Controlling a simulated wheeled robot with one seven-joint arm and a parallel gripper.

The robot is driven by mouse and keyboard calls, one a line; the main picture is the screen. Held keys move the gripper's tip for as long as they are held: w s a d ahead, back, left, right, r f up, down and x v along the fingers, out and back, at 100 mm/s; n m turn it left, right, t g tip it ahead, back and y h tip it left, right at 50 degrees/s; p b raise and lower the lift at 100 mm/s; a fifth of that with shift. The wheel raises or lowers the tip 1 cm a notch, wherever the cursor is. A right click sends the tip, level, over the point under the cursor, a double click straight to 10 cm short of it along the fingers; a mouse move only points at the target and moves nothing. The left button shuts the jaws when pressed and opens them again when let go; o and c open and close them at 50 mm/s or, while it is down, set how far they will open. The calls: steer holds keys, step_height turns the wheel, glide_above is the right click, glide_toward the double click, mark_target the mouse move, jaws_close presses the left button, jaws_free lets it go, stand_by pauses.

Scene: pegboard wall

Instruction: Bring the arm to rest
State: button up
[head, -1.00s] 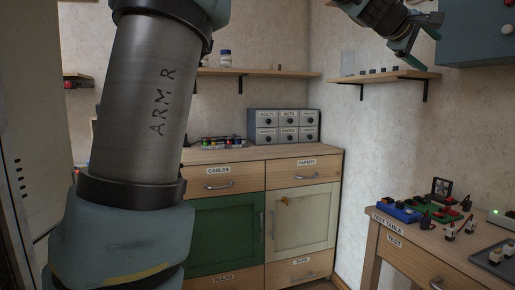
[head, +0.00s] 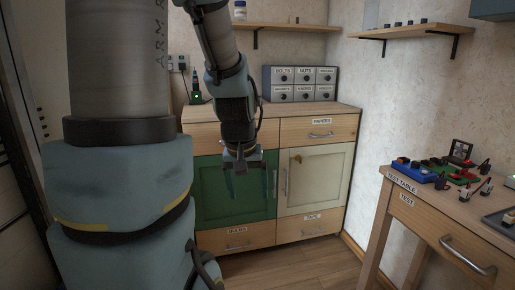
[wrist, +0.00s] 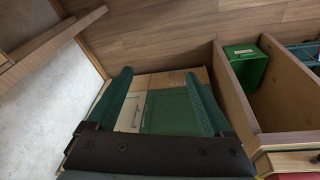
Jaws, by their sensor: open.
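My gripper (head: 250,190) hangs pointing down in the head view, in front of the green cabinet door (head: 222,205). Its two dark green fingers are spread apart with nothing between them. In the wrist view the open fingers (wrist: 158,78) frame the cabinet fronts, with bare space between the tips. My arm's upper links fill the left of the head view and hide part of the room there.
The cabinet carries a grey drawer unit (head: 301,84). A white door (head: 305,180) stands beside the green one. The test table (head: 415,195) at right holds small parts. Wall shelves (head: 405,30) hang above. Wooden floor (head: 290,258) is clear. The wrist view shows a green box (wrist: 243,68).

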steer(key=s+a+f+g, duration=0.1)
steer(key=s+a+f, duration=0.2)
steer(key=s+a, duration=0.2)
step_height(320, 180, up, 16)
steer(key=p, duration=1.6)
steer(key=shift+d+r+y, duration=0.25)
steer(key=shift+d+y, duration=0.05)
steer(key=shift+y, duration=0.1)
steer(key=shift+s, duration=0.1)
steer(key=shift+c, duration=0.2)
